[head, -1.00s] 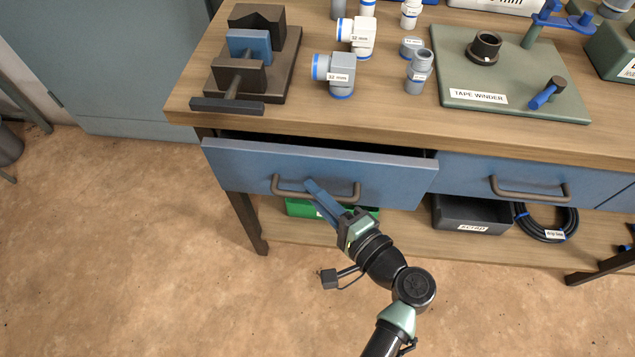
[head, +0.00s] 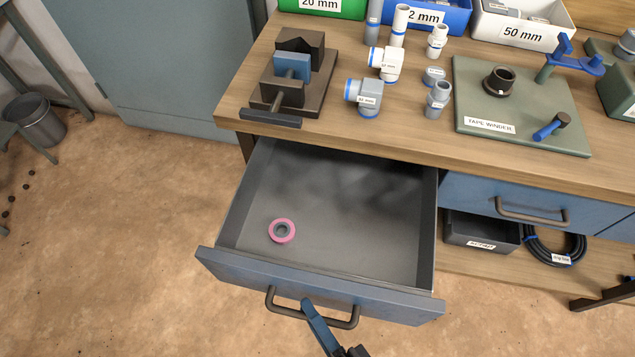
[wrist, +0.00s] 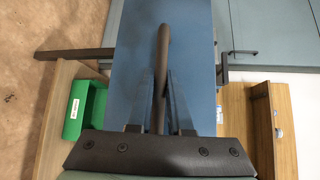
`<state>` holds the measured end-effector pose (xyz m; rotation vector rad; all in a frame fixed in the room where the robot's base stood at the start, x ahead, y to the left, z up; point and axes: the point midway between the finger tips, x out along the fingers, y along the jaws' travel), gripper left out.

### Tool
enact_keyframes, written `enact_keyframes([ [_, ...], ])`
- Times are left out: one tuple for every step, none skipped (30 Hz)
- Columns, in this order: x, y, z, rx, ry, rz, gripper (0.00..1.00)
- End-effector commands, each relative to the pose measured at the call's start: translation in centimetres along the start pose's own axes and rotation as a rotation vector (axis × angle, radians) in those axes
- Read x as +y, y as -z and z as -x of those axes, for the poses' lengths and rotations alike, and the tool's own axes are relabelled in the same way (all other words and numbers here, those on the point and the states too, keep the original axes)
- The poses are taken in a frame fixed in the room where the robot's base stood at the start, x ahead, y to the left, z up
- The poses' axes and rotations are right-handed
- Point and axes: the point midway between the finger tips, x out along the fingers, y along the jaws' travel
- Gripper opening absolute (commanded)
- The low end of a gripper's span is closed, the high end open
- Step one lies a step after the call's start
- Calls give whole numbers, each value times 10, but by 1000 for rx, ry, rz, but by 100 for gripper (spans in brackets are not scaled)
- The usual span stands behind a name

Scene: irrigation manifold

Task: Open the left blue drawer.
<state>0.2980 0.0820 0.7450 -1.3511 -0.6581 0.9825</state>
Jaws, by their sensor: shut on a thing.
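The left blue drawer (head: 228,265) is pulled well out from under the workbench, with its grey inside showing. A pink-rimmed ring (head: 282,230), like a roll of tape, lies on the drawer floor toward the front left. My gripper (head: 312,308) is at the drawer's dark bar handle (head: 280,306), its blue fingers closed around the bar near its middle. In the wrist view the handle (wrist: 162,60) stands between my two fingers (wrist: 160,100), with the blue drawer front (wrist: 190,50) behind it.
The wooden bench top (head: 420,140) holds a dark vise (head: 285,75), several pipe fittings and a tape winder board (head: 525,105). A second blue drawer (head: 470,195) to the right is shut. Below it are a dark scrap bin (head: 480,230) and a coiled hose (head: 555,245). Bare floor lies left of the drawer.

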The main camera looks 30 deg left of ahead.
Motion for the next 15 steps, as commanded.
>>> enact_keyframes([
  [0,-3,3,2,1,0,0],
  [0,-4,5,1,1,0,0],
  [1,-5,6,1,1,1,0],
  [1,-6,7,1,1,0,0],
  [1,-7,8,1,1,0,0],
  [2,-7,8,1,1,0,0],
  [2,-8,8,1,1,1,0],
  [2,-8,9,1,1,1,0],
  [2,-8,9,1,1,1,0],
  [2,-8,9,1,2,1,0],
  [2,-8,9,1,2,1,0],
  [2,-8,9,1,2,1,0],
  [2,-8,9,1,2,1,0],
  [2,-8,9,1,2,1,0],
  [2,-8,9,1,1,1,0],
])
